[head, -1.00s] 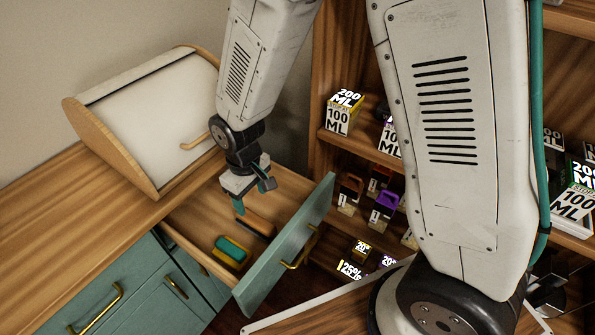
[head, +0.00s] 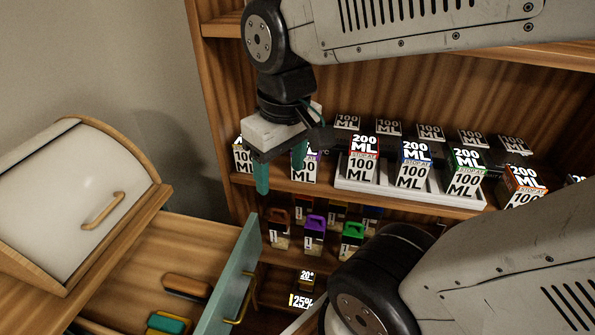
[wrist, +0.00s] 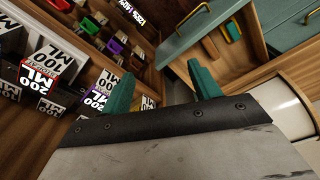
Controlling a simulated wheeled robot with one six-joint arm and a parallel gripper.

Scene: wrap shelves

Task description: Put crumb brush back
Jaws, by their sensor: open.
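A brown-handled brush with a dark underside (head: 187,286), which looks like the crumb brush, lies in the open drawer (head: 150,262). A teal and yellow block (head: 168,324) lies near it in the same drawer. The drawer also shows in the wrist view (wrist: 256,47), with the brush small inside it. My gripper (head: 281,172) is open and empty, with teal fingers pointing down. It is up and to the right of the drawer in the head view, in front of the shelf of boxes. Both fingers show in the wrist view (wrist: 163,92).
A wooden shelf unit (head: 215,75) stands at the right, with several labelled 100 ML and 200 ML boxes (head: 414,168) and a white tray (head: 357,187). Small coloured-handle items (head: 314,232) stand lower. The teal drawer front (head: 232,285) sticks out. A bread box (head: 75,195) sits on the counter.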

